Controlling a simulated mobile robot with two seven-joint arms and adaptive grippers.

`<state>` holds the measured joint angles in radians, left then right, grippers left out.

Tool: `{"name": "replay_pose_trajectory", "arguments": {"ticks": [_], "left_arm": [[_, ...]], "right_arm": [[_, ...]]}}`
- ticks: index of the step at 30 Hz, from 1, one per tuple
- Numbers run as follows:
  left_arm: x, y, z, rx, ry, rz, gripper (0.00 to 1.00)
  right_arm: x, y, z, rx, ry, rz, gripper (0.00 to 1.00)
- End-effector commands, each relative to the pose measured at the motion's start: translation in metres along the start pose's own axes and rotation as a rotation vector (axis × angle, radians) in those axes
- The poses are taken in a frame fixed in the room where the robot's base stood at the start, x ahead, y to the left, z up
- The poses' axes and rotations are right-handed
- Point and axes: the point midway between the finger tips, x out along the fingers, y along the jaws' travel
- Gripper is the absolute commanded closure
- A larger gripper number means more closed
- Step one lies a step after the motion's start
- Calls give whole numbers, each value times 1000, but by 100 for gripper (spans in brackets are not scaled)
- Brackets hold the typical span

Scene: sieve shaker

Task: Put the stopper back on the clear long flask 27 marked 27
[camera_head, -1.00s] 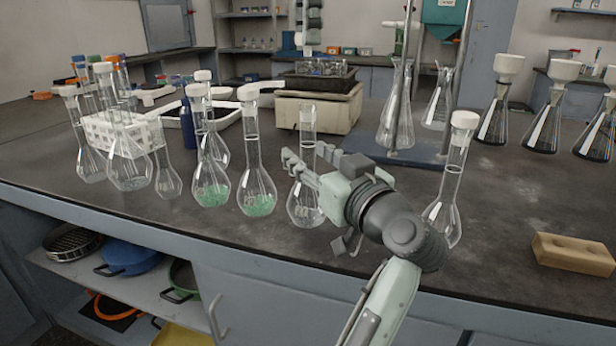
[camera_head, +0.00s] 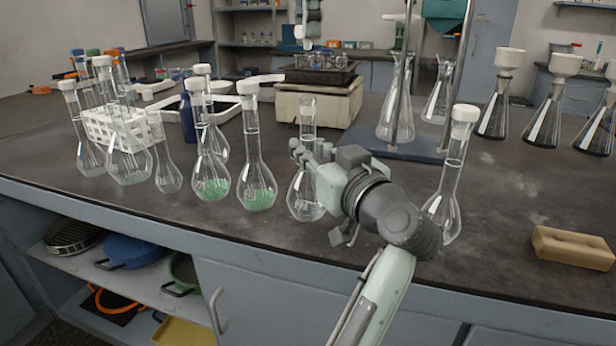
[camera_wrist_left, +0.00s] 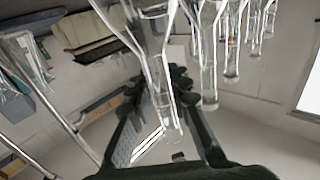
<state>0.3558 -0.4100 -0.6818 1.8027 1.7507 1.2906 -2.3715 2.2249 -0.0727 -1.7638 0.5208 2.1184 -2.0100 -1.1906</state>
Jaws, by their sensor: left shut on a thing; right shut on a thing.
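A clear long-necked flask (camera_head: 305,196) stands on the bench in the middle of the head view, its neck top bare of a stopper. I cannot read its number. My left gripper (camera_head: 308,153) is shut on the flask's neck; in the left wrist view the clear neck (camera_wrist_left: 160,80) passes between the fingers.
Two stoppered flasks with green contents (camera_head: 257,192) stand close left, before a white rack (camera_head: 97,130). A stoppered clear flask (camera_head: 444,215) stands right of my left arm. A tan block (camera_head: 572,247) lies at the right. A stand with a blue base (camera_head: 420,152) is behind.

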Motion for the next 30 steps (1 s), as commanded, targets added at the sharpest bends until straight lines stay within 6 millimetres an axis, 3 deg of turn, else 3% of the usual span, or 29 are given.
{"name": "replay_pose_trajectory", "arguments": {"ticks": [5,15,30], "left_arm": [[0,0,0,0,-1,0,100],[0,0,0,0,0,0,100],[0,0,0,1,-1,0,100]], "right_arm": [[5,0,1,0,1,-3,86],[48,0,1,-2,2,-4,86],[50,0,1,0,2,-3,86]]}}
